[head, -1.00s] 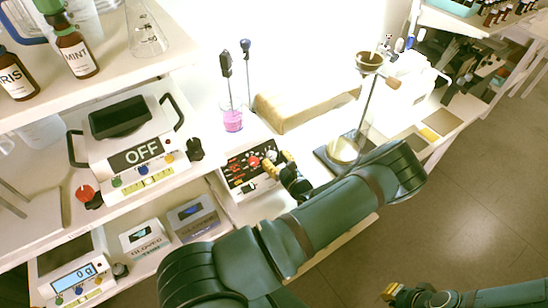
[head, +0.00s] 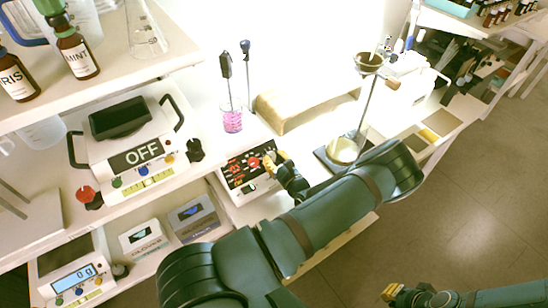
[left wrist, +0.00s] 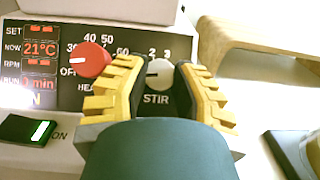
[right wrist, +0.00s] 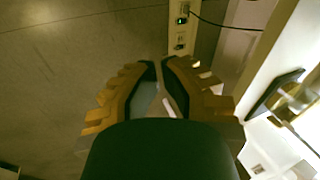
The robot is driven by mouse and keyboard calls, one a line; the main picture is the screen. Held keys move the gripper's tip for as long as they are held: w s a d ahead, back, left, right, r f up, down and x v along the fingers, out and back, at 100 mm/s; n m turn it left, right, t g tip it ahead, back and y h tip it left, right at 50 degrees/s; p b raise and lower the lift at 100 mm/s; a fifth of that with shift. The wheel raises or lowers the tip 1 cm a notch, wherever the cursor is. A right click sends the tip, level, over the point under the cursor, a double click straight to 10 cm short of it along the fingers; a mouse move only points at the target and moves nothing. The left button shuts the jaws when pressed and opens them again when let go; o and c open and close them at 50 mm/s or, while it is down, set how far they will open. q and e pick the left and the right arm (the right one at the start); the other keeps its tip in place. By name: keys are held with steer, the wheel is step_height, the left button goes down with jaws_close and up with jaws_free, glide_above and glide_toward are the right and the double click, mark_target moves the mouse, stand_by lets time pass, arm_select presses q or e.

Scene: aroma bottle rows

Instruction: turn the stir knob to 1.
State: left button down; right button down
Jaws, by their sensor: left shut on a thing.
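The stir knob (left wrist: 158,75) is a pale grey dial on the dark control panel, above the word STIR, with 2 and 3 printed above it. My left gripper (left wrist: 157,72) is shut on it, one finger on each side; the fingers hide part of the scale, and I cannot read the exact setting. In the head view the same gripper (head: 276,160) is at the right end of the hotplate stirrer's panel (head: 243,172). My right gripper (right wrist: 159,66) has its fingertips almost together, nothing between them, over the floor.
The red heat knob (left wrist: 93,60) is close left of my left finger. A lit ON switch (left wrist: 38,130) is lower left. A beaker of pink liquid (head: 232,121) stands on the stirrer.

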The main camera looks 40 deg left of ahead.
arm_select(q)
steer(key=m+t+h+p, duration=0.1)
steer(key=m+p, duration=0.1)
steer(key=m+t+h+p, duration=0.1)
steer(key=m+t+p, duration=0.1)
steer(key=m, duration=0.1)
steer(key=m+t+h+p, duration=0.1)
steer(key=m+p, duration=0.2)
steer(key=shift+s+a+r+t, duration=0.15)
steer(key=shift+r+t, duration=0.15)
steer(key=shift+f+m+t+h+p, duration=0.1)
steer(key=shift+m+t+h+p, duration=0.2)
steer(key=shift+m+h+p, duration=0.7)
steer(key=shift+m, duration=0.3)
steer(key=c, duration=1)
jaws_free()
steer(key=shift+f, duration=0.1)
steer(key=shift+o, duration=0.2)
steer(key=v, duration=1.2)
steer(key=shift+f, duration=0.2)
